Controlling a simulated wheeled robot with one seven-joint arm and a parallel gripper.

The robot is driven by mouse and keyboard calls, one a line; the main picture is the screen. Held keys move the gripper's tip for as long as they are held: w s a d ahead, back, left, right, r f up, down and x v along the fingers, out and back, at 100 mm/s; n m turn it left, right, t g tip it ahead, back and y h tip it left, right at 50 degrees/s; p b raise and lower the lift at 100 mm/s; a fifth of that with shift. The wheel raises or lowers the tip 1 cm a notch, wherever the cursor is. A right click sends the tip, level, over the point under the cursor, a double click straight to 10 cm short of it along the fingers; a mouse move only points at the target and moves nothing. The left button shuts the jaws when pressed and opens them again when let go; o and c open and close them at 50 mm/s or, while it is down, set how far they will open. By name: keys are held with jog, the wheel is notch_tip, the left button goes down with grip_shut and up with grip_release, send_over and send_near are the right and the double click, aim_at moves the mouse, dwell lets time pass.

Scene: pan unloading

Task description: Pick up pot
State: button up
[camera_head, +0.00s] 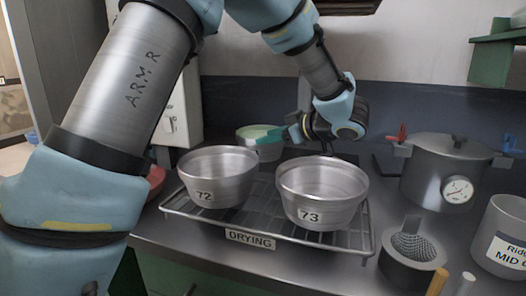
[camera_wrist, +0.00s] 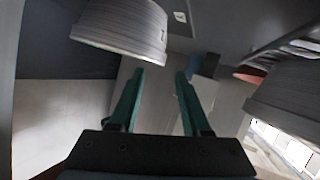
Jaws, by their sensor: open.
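Two metal pots stand upright on a drying rack (camera_head: 172,212), one marked 72 (camera_head: 222,190) at left and one marked 73 (camera_head: 318,207) at right. Both look empty. My gripper (camera_head: 272,136) is behind and above them, its teal fingers pointing left near a bowl with a pale green inside (camera_head: 246,143). In the wrist view my gripper (camera_wrist: 160,73) is open with nothing between its fingers. There a ribbed metal vessel (camera_wrist: 122,30) lies beyond the left fingertip and another (camera_wrist: 290,95) is at right; I cannot tell which ones they are.
A reddish bowl (camera_head: 155,178) is partly hidden behind my arm. A wall rises behind.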

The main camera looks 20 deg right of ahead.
aim_at(246, 142)
jog(key=p+x, duration=0.1)
jog(key=x, duration=0.9)
jog(key=shift+a+p, duration=0.15)
jog(key=shift+p, duration=0.15)
grip_shut()
dwell(1.0)
